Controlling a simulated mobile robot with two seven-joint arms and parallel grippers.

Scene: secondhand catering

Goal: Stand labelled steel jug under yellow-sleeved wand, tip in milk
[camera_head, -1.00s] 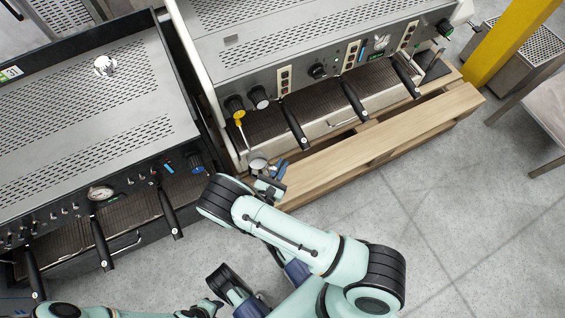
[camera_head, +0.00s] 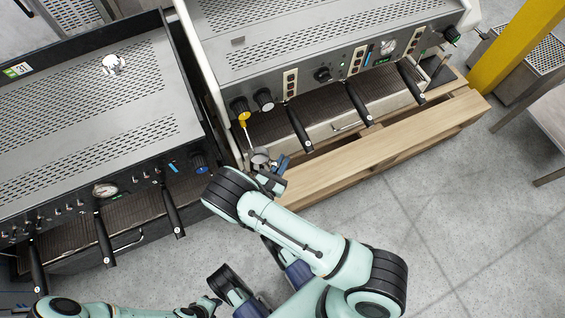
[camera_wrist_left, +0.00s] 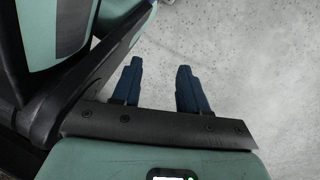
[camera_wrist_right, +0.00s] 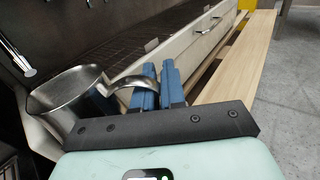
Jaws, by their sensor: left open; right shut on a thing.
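A small steel jug (camera_head: 259,159) is at the front left corner of the cream coffee machine, just below the lower end of the yellow-sleeved wand (camera_head: 243,117). My right gripper (camera_head: 276,169) is shut on the jug's handle. The right wrist view shows the jug (camera_wrist_right: 68,98) open at the top and left of my right gripper (camera_wrist_right: 158,74). I cannot tell whether the wand tip is inside the jug. No label or milk can be made out. My left gripper (camera_wrist_left: 160,70) is open and empty above grey floor.
The cream machine (camera_head: 330,40) stands on a wooden pallet (camera_head: 385,145), with several black-handled portafilters at its front. A dark machine (camera_head: 90,115) stands close on the left. A yellow post (camera_head: 512,45) is at the right. The floor in front is clear.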

